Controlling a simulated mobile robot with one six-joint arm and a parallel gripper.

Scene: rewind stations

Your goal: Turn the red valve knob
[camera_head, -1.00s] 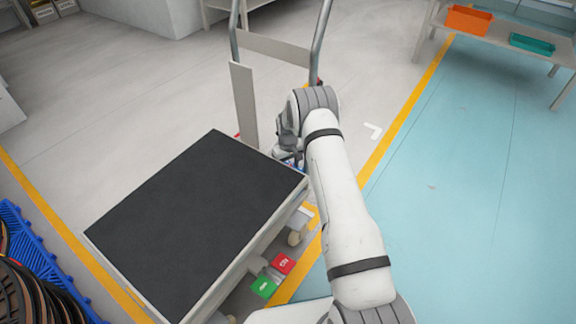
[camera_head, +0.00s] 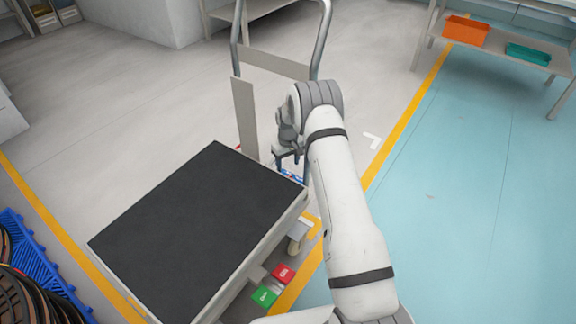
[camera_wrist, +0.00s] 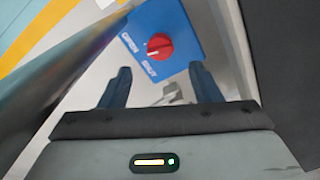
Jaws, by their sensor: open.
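The red valve knob (camera_wrist: 160,47) is round with a white mark on its left side. It sits on a blue panel (camera_wrist: 184,27) lettered OPEN and SHUT in white. My gripper (camera_wrist: 160,71) is open in the wrist view. Its two dark fingers are apart and empty, below the knob in the picture, not around it. In the head view my gripper (camera_head: 289,160) is over a small blue patch of the panel (camera_head: 293,175) at the cart's far right corner. The knob cannot be made out there.
A cart with a black top (camera_head: 200,230) and a grey tube handle (camera_head: 322,40) stands beside my arm. Green (camera_head: 264,296) and red (camera_head: 283,273) pedals are at its low right side. A bench with an orange bin (camera_head: 466,31) is at the far right. The blue floor is clear.

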